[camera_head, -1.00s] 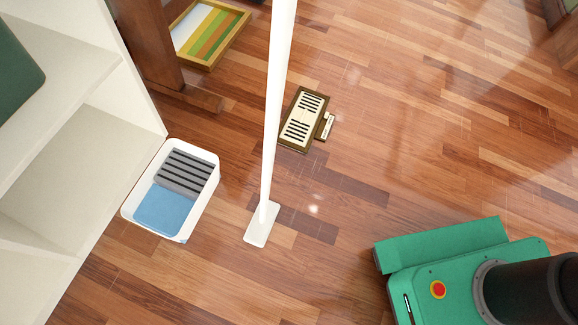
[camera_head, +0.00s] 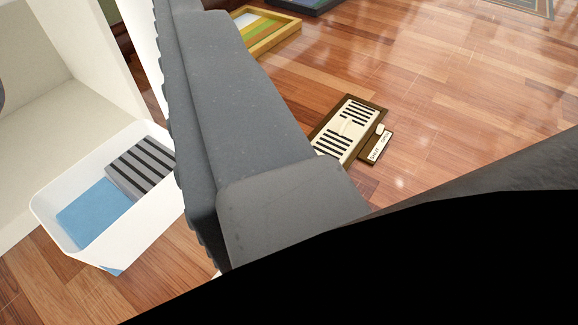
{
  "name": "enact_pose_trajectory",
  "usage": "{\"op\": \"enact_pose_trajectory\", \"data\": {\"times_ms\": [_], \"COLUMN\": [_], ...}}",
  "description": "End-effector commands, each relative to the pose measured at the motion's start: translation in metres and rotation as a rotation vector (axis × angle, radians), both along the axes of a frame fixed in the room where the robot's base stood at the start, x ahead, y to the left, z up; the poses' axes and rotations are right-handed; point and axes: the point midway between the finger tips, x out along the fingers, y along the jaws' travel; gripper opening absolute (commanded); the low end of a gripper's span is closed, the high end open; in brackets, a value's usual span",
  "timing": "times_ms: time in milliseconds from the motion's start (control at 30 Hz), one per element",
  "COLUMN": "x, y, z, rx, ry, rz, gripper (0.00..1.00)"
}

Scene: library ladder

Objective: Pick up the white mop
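The white mop shows in the camera view only as a stretch of white pole (camera_head: 143,45) at upper left, right beside the ridged side of a large dark grey finger of my gripper (camera_head: 235,110). The finger crosses the middle of the view and hides most of the mop's lower part. A small white bit at the finger's lower edge may be the mop's foot. Only one finger shows clearly, so I cannot tell whether the gripper is open or closed on the pole, or whether they touch.
A white bin (camera_head: 150,235) with blue and striped grey contents stands at left, beside a white shelf (camera_head: 60,105). A cream and brown box (camera_head: 350,128) lies on the wooden floor (camera_head: 440,90). A yellow-framed tray (camera_head: 268,38) is at the top. The floor at right looks open.

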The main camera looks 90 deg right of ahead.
Motion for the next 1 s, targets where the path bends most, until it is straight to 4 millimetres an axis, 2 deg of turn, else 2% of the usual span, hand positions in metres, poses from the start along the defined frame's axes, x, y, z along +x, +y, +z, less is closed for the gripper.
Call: {"op": "enact_pose_trajectory", "data": {"times_ms": [167,600,1000], "x": [0.001,0.027,0.036], "y": [-0.014,-0.069,-0.091], "z": [-0.002,-0.001,0.001], "rx": [-0.011,-0.012,-0.010], "ry": [0.003,0.001,0.003], "rz": [-0.007,-0.006,-0.005], "gripper": [0.43,0.43,0.43]}}
